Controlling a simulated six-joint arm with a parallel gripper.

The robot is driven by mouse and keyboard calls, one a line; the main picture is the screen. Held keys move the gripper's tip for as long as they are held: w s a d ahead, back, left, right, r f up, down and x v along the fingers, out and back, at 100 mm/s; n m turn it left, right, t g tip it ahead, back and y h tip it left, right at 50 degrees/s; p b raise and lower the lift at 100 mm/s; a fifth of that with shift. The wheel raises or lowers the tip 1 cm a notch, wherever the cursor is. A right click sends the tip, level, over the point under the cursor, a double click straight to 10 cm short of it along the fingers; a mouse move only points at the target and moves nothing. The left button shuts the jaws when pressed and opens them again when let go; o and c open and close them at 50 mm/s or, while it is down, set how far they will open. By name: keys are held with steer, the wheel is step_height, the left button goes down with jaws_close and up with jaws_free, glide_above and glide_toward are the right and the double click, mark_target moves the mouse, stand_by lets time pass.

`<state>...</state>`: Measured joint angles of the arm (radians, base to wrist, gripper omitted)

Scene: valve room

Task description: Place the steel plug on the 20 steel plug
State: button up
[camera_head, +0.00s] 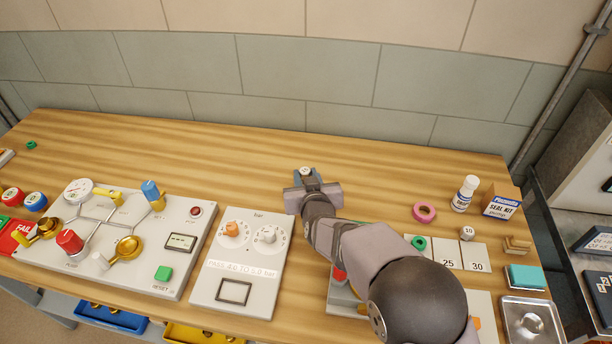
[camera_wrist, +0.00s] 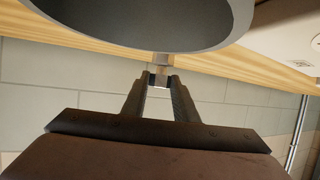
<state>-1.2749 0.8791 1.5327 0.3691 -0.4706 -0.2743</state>
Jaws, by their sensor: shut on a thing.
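My gripper (camera_head: 305,178) is above the back middle of the bench, with its fingers closed on a small steel piece (camera_head: 305,170) that looks like the steel plug. In the wrist view, the steel piece (camera_wrist: 160,72) sits between the fingertips; the fingers hide part of it. Another small steel plug (camera_head: 467,233) stands upright at the right, at the back edge of the white number cards. Its top has a number too small to read surely. My gripper is far to the left of that plug and apart from it.
Cards marked 25 (camera_head: 447,254) and 30 (camera_head: 475,257) lie at the right; my arm hides the area to their left. A green ring (camera_head: 418,243), pink tape roll (camera_head: 424,211), white bottle (camera_head: 465,194) and seal kit box (camera_head: 502,200) are nearby. A dial panel (camera_head: 241,262) stands left.

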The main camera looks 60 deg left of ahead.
mark_target(306, 175)
steer(key=o, duration=1.1)
steer(key=shift+o, duration=0.2)
steer(key=shift+r, duration=0.15)
steer(key=b+v, duration=0.1)
steer(key=v, duration=0.4)
steer(key=shift+s+d, duration=0.1)
steer(key=shift+d, duration=0.05)
step_height(306, 175, up, 7)
